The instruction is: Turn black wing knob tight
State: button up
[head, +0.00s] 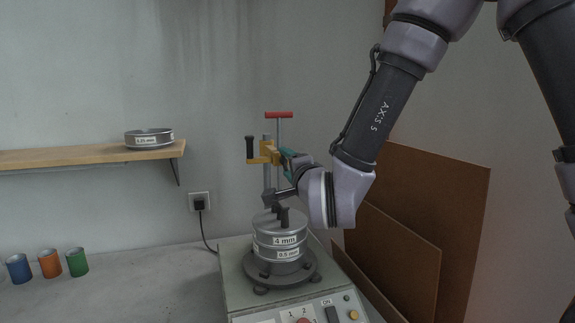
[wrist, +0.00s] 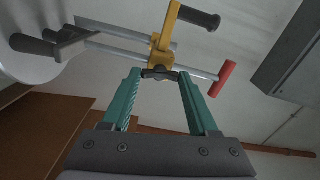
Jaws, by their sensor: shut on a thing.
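The black wing knob (wrist: 158,72) sits on the yellow clamp bracket (wrist: 162,50) in the wrist view. My gripper (wrist: 158,75) has its two teal fingers on either side of the knob and is shut on it. In the head view the yellow bracket (head: 267,153) rides on upright grey rods above the sieve stack. My gripper (head: 285,157) reaches it from the right. I cannot make out the knob in the head view. The bracket has a black handle (head: 250,148), and a red T-handle (head: 279,115) tops one rod.
Below stands the sieve stack (head: 281,240), labelled 4 mm and 0.5 mm, on a shaker (head: 240,289) with front controls. A shelf (head: 85,156) holds another sieve (head: 149,138). Several coloured cups (head: 49,264) stand at left. Brown boards (head: 430,205) lean at right.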

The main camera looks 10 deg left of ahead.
jog(key=shift+f+m, duration=0.1)
jog(key=shift+m, duration=0.9)
jog(key=o, duration=1.4)
